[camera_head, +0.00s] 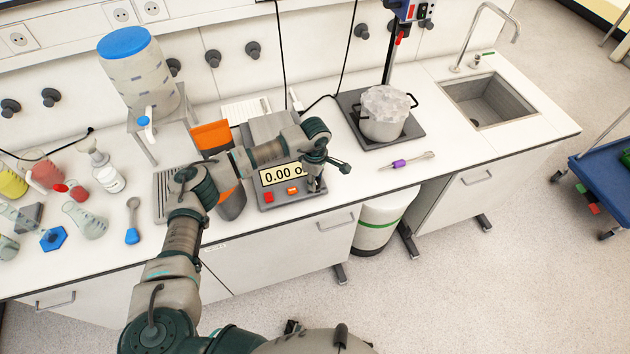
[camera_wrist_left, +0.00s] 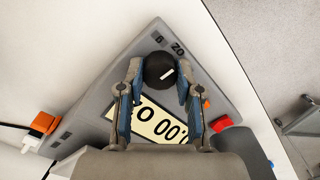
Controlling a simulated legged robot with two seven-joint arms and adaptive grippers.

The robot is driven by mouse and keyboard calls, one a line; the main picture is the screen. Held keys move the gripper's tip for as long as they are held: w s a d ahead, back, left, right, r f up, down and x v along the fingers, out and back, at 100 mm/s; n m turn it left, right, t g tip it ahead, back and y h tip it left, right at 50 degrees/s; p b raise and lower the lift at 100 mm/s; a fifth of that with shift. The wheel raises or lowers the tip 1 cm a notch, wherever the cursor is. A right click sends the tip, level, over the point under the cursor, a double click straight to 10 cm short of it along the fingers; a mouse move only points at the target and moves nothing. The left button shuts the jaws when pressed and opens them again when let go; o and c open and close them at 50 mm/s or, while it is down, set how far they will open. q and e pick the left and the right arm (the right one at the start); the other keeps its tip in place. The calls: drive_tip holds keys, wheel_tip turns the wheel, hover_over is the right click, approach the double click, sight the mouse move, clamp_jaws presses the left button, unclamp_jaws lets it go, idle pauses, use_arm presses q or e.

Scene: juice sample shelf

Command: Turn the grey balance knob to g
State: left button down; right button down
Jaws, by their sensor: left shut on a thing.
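The grey balance (camera_head: 255,130) stands on the white bench, its display (camera_head: 283,175) reading 0.00 with the start of a unit, partly hidden by my arm. In the left wrist view the display (camera_wrist_left: 155,122) is upside down and reads 0.00 oz. The dark grey knob (camera_wrist_left: 160,72) has a white mark pointing to the upper right there, on the side of the oz label (camera_wrist_left: 178,48). The g label (camera_wrist_left: 157,40) is just above the knob. My left gripper (camera_head: 315,186) is shut on the knob, a finger on each side. My right gripper is not in view.
An orange-topped container (camera_head: 210,136) stands left of the balance, close to my arm. A pot (camera_head: 383,125) on a dark plate and a purple-banded tool (camera_head: 399,163) are to the right. Glassware such as a flask (camera_head: 107,177) stands at left.

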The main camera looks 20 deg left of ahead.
use_arm(q)
drive_tip(key=n, duration=0.3)
drive_tip(key=shift+n+b, duration=0.35)
drive_tip(key=shift+n, duration=0.05)
drive_tip(key=n, duration=0.3)
drive_tip(key=shift+r, duration=0.1)
drive_tip(key=shift+w+n, duration=0.1)
drive_tip(key=shift+n, duration=0.9)
drive_tip(key=c, duration=1.1)
unclamp_jaws()
drive_tip(key=shift+r, duration=0.1)
drive_tip(key=o, duration=0.3)
drive_tip(key=shift+o, duration=0.2)
